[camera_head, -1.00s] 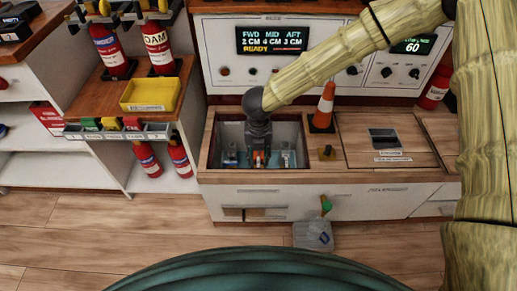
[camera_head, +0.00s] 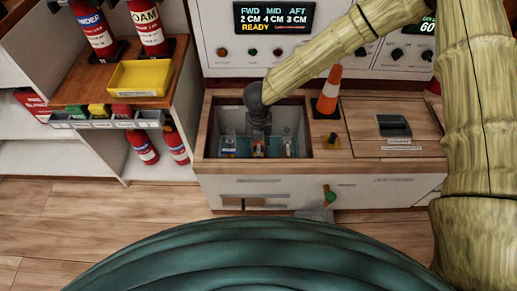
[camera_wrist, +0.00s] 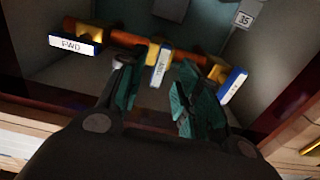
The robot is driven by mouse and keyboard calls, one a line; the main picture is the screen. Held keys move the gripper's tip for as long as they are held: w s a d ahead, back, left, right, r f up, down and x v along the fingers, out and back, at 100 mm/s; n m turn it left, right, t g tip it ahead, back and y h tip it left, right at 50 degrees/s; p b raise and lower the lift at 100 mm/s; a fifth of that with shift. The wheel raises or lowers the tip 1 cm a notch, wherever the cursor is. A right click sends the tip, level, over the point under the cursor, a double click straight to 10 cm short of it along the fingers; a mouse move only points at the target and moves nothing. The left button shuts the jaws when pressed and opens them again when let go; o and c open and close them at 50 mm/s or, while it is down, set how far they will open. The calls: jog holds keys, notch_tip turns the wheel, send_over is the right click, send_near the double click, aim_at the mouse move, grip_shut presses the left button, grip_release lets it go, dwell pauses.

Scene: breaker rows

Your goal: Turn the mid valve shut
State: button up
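In the wrist view three valves sit along an orange-red pipe (camera_wrist: 130,40) in a recessed bay. The mid valve has a blue-edged white handle tag (camera_wrist: 160,65) pointing across the pipe toward me. The FWD tag (camera_wrist: 75,43) lies roughly along the pipe. The third handle (camera_wrist: 233,85), at right, is angled across it. My gripper (camera_wrist: 158,95) is open, its teal fingertips on either side of the mid handle's near end; contact cannot be told. In the head view my gripper (camera_head: 258,148) reaches down into the bay (camera_head: 228,118), hiding much of the valves.
The bay has wooden rims (camera_head: 250,165) close around my gripper. A display (camera_head: 274,18) reads FWD 2, MID 4, AFT 3 CM, READY.

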aim_at(258, 151)
jog(key=shift+f, duration=1.2)
grip_shut()
